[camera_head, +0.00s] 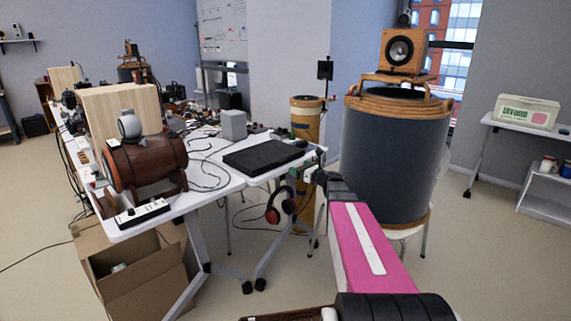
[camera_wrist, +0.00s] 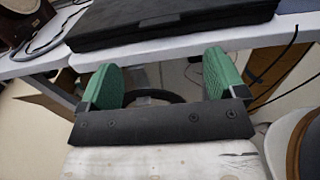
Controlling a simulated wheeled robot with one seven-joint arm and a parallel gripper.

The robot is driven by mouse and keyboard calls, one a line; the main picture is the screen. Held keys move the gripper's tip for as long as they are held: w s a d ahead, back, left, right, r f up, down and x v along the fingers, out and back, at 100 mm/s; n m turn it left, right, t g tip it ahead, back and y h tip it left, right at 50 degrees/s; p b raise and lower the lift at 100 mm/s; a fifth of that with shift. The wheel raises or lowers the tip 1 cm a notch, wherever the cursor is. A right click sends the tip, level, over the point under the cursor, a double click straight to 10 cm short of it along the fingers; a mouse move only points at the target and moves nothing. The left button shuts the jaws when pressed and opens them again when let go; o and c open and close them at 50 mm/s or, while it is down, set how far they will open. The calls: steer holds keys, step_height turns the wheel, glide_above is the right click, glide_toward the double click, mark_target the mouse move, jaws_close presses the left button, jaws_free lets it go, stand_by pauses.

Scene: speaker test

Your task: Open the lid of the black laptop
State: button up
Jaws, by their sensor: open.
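The black laptop (camera_head: 263,158) lies flat and closed near the right end of the white table (camera_head: 222,183). Its near edge also shows at the top of the wrist view (camera_wrist: 165,22). My gripper (camera_head: 302,173) is at the table's right edge, just to the right of the laptop. In the wrist view my gripper (camera_wrist: 163,68) shows two green fingers spread apart with nothing between them. The fingertips appear short of the laptop's near edge, close to the table edge. Whether they touch the table cannot be told.
Headphones (camera_head: 281,207) hang below the table edge near my arm. A grey box (camera_head: 233,125) stands behind the laptop and a brown barrel-shaped thing (camera_head: 145,165) to its left. Loose cables lie between. A large dark drum (camera_head: 392,155) stands right of the table.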

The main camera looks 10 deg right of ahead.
mark_target(284, 161)
steer(key=x, duration=0.9)
steer(key=shift+a, duration=0.1)
